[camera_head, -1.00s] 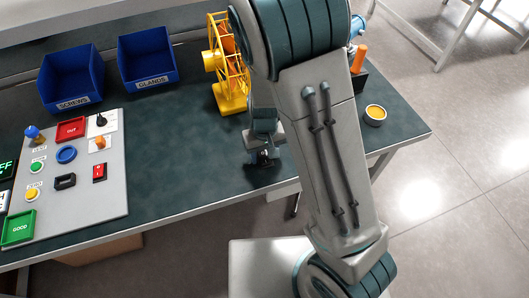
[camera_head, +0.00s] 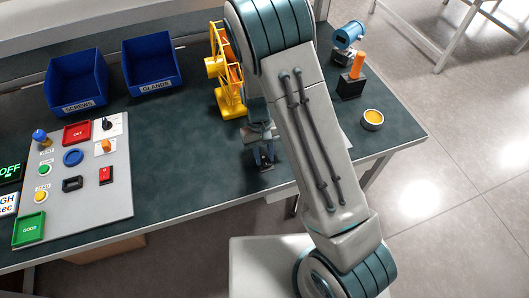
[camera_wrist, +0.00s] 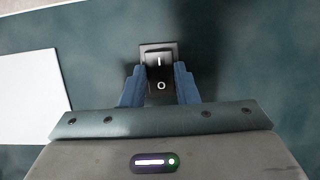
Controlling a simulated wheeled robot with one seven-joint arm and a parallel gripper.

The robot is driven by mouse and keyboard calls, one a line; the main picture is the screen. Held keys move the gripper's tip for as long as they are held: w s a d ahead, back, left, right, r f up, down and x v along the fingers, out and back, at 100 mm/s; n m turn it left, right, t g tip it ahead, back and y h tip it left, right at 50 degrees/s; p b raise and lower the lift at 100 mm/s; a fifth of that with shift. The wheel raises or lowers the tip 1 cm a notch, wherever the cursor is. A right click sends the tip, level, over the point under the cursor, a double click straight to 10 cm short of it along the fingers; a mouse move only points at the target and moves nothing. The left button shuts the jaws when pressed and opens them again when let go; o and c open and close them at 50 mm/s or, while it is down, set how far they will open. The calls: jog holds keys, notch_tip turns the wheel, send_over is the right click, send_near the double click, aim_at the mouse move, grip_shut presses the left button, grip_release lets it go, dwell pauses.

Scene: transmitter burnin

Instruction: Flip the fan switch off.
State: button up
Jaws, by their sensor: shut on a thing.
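The fan switch (camera_wrist: 158,68) is a small black rocker in a dark housing, marked I at the far end and O at the near end, in the wrist view. The blue fingers of my gripper (camera_wrist: 160,88) are on its left and right sides, shut on it around the O end. In the head view my gripper (camera_head: 264,157) is low at the bench's front part, and the switch is mostly hidden there by the fingers. The yellow caged fan (camera_head: 229,100) stands behind my gripper, partly hidden by my arm.
At the right are a blue device (camera_head: 349,35), an orange-handled item (camera_head: 357,66) and a round yellow-topped tin (camera_head: 372,119).

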jog(key=shift+o, duration=0.2)
jog(key=o, duration=1)
jog(key=shift+c, duration=0.2)
jog(key=v, duration=1.4)
jog(key=shift+b, duration=0.35)
jog(key=shift+f, duration=0.1)
jog(key=s+d+r+m+t, duration=0.1)
jog(key=s+d+r+t, duration=0.2)
jog(key=s+d+r, duration=0.3)
jog(key=s+d+r+m+t+y, duration=0.1)
jog(key=s+d+r+m+t, duration=0.1)
jog(key=s+d+r, duration=0.4)
jog(key=s+d+t, duration=0.1)
jog(key=s, duration=0.4)
jog(key=shift+s+d+t, duration=0.2)
jog(key=shift+s+t, duration=0.1)
jog(key=shift+s, duration=0.05)
